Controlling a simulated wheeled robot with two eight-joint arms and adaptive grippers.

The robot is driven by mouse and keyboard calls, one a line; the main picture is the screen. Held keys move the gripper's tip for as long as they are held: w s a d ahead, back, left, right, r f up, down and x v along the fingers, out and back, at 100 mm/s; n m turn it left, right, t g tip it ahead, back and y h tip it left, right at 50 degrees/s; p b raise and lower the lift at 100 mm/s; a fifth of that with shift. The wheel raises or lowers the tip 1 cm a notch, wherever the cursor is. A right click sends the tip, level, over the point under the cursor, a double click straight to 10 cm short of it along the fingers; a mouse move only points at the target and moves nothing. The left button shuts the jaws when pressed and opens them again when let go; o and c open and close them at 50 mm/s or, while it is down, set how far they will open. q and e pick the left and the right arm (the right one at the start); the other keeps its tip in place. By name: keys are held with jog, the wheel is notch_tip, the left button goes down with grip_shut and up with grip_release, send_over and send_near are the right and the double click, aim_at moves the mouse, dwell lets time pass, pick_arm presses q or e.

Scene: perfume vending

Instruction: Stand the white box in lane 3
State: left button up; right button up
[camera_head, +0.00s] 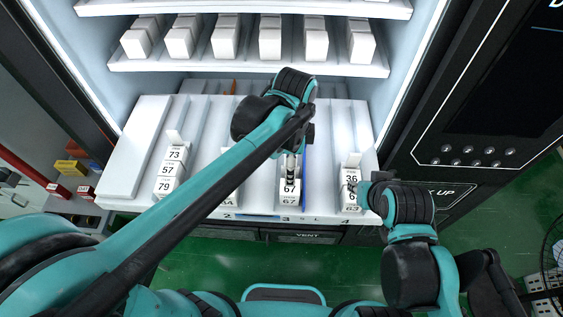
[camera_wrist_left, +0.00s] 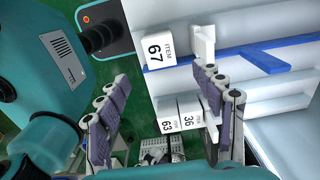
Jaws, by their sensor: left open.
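A white box marked 67 (camera_head: 289,192) stands upright at the front of lane 3 on the white shelf (camera_head: 128,168), beside a blue divider. It also shows in the left wrist view (camera_wrist_left: 155,50), beyond my fingers. My left gripper (camera_head: 291,166) points down just above and behind this box in the head view. In the wrist view its two fingers (camera_wrist_left: 165,100) are spread with nothing between them. My right gripper (camera_head: 354,187) is at the front of lane 4, close by the boxes there; its fingers are mostly hidden.
White boxes 36 and 63 (camera_head: 350,183) stand in lane 4. Boxes 73, 57 and 79 (camera_head: 170,170) stand in a row in lane 1. A box in lane 2 is partly hidden by my left arm. An upper shelf (camera_head: 245,67) holds several white boxes. The cabinet panel is at right.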

pick_arm(q)
jog(key=s+a+n+t, duration=0.2)
jog(key=a+n+t, duration=0.1)
jog(key=a+n, duration=0.6)
jog(key=s+a+n+t, duration=0.3)
jog(key=a+n+t, duration=0.1)
jog(key=a+n, duration=0.5)
jog(key=shift+f, duration=0.25)
jog(key=shift+s+d, duration=0.1)
